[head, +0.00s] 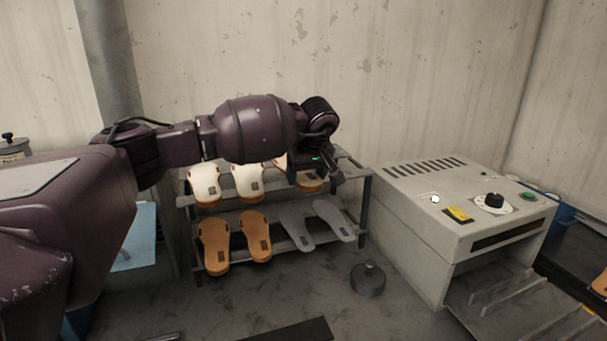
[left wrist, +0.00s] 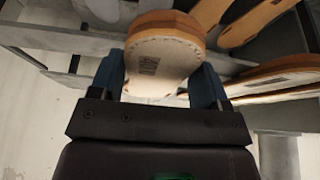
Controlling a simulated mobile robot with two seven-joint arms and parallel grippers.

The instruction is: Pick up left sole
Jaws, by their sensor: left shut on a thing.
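In the left wrist view my left gripper (left wrist: 158,85) is shut on a sole (left wrist: 165,62). The sole has a cream face with a stitched edge, a dark printed mark and a tan side, and sits between the two blue-grey fingers. In the head view my left gripper (head: 337,178) is at the right end of the rack's upper shelf. A tan-edged sole (head: 312,184) shows partly below it, mostly hidden by the wrist. I cannot tell whether the held sole touches the shelf. My right gripper is not in view.
The metal rack (head: 366,205) holds white-topped soles (head: 205,184) above, and tan soles (head: 214,245) and grey soles (head: 297,226) below. A grey machine (head: 405,220) with a black knob stands to the right.

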